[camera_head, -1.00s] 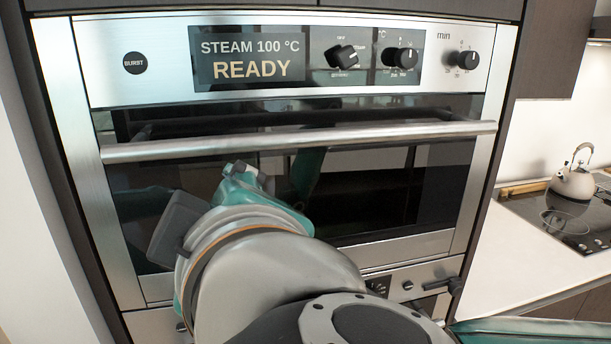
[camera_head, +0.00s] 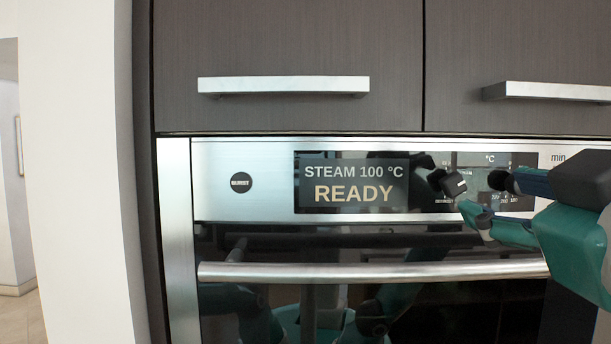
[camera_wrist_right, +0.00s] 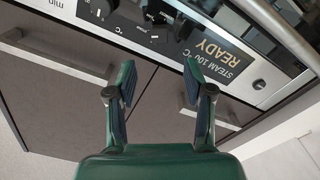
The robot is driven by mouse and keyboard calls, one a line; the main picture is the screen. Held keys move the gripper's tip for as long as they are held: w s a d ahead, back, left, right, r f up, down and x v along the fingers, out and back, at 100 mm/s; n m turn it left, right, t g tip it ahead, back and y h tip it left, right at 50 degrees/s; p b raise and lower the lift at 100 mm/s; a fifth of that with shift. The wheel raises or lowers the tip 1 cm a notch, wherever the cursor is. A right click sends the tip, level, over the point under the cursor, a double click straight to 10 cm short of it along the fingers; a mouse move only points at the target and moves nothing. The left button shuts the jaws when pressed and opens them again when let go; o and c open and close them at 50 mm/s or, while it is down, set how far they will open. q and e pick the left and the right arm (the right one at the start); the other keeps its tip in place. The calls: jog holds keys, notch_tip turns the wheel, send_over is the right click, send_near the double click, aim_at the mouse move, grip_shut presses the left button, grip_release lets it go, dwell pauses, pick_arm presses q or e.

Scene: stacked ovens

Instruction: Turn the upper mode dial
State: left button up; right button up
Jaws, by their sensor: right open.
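The upper mode dial (camera_head: 452,184) is a black knob right of the lit display, on the upper oven's control panel. It looks turned at a slant. My right gripper (camera_head: 482,198) comes in from the right, just right of the dial, covering part of the panel. Its two fingers (camera_wrist_right: 158,82) are apart with nothing between them. I cannot tell whether a finger touches the dial. My left gripper is not in view.
The display (camera_head: 352,183) reads STEAM 100 °C READY. A round BURST button (camera_head: 241,183) sits left of it. The oven's handle bar (camera_head: 370,270) runs below the panel. Cabinet handles (camera_head: 283,86) stick out above. A white wall (camera_head: 75,150) stands at the left.

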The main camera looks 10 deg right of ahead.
aim_at(454, 185)
jog(key=p+x, duration=0.2)
jog(key=x, duration=0.8)
jog(key=shift+w, duration=0.15)
grip_shut()
jog(key=shift+a, duration=0.2)
jog(key=shift+d+f, duration=0.1)
jog(key=shift+d, duration=0.05)
